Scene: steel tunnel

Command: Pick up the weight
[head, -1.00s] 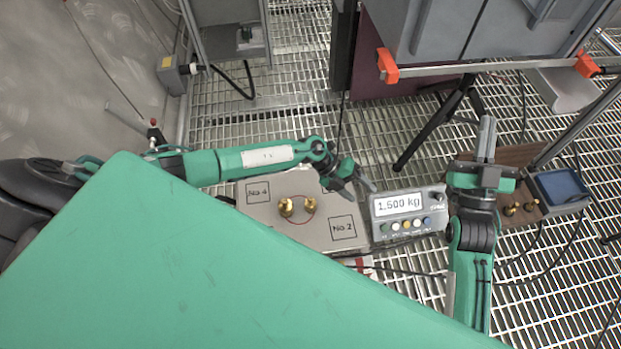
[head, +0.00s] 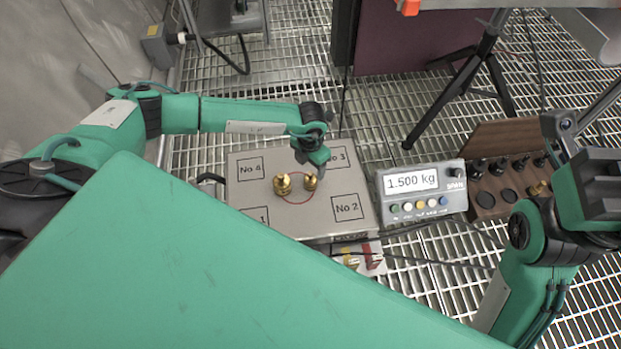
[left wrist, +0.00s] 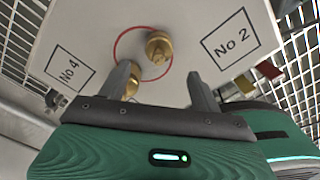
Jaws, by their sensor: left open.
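Two brass weights stand upright on the scale plate (head: 245,212): a larger left one (head: 282,185) and a smaller right one (head: 311,183). In the left wrist view the left gripper (left wrist: 160,88) is open. Nothing is held. My right gripper (head: 590,165) is at the right edge, its jaws unclear.
The display unit (head: 423,190) reads 1.500 kg, right of the plate. A wooden weight rack (head: 490,185) with dark knobs and a brass weight lies beyond it. Tripod legs (head: 460,75) stand behind on the grating. Cables run in front of the display.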

